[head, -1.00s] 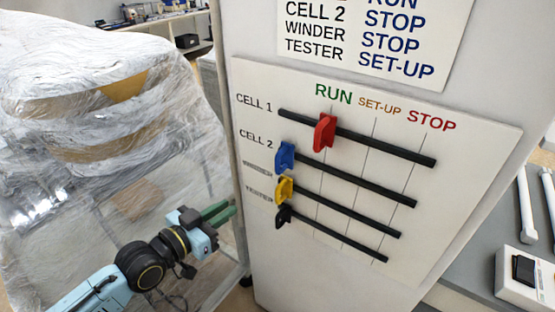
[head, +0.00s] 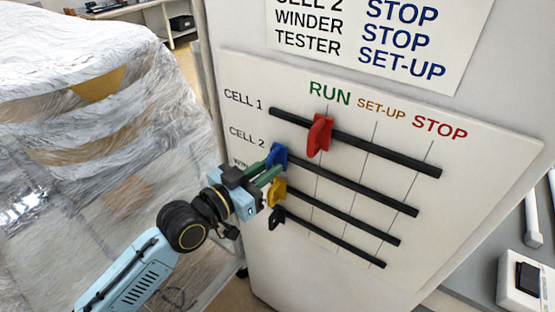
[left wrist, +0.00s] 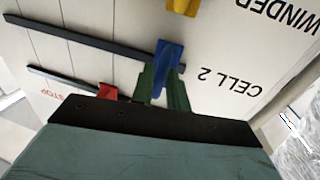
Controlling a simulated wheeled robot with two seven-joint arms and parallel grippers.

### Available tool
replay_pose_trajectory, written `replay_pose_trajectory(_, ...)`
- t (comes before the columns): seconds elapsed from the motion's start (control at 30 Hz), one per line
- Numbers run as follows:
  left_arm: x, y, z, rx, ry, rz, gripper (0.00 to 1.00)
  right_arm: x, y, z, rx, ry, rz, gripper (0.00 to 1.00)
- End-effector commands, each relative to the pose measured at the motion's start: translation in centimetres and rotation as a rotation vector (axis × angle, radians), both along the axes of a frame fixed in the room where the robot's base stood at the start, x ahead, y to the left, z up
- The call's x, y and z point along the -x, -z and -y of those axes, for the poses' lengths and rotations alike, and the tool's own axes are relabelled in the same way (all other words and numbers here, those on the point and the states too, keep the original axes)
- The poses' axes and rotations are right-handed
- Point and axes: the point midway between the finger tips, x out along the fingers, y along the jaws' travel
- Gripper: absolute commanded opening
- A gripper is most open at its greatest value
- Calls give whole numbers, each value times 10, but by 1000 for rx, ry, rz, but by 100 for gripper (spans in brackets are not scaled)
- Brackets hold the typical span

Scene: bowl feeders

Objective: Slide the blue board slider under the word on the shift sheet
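The blue slider (head: 277,157) sits at the left end of the CELL 2 track (head: 350,186), left of the RUN line. My left gripper (head: 268,174) is at the blue slider, its green fingers apart. In the left wrist view the fingers (left wrist: 163,86) lie on either side of the blue slider's handle (left wrist: 168,55); firm contact cannot be told. The shift sheet (head: 370,40) above shows STOP, STOP and SET-UP; CELL 2 reads STOP, and its top is cut off. The board (head: 480,160) has RUN, SET-UP and STOP columns. My right gripper is not in view.
The red slider (head: 319,135) is at RUN on the CELL 1 track. The yellow slider (head: 277,192) and black slider (head: 276,217) are at the left ends below, close to my gripper. A plastic-wrapped stack (head: 90,130) stands left.

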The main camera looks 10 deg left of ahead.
Motion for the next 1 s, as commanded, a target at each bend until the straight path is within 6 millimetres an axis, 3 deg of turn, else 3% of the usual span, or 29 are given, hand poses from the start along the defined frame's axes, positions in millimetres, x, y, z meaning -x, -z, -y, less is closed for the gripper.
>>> replay_pose_trajectory(0.4,-3,0,3,0,-5,0,16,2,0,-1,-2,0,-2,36)
replay_pose_trajectory(0.53,-3,0,3,0,-5,0,0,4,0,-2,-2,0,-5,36)
replay_pose_trajectory(0.87,-2,0,4,0,-4,-1,0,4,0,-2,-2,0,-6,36)
replay_pose_trajectory(1.0,1,-1,14,2,-2,-3,0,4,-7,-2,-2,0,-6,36)
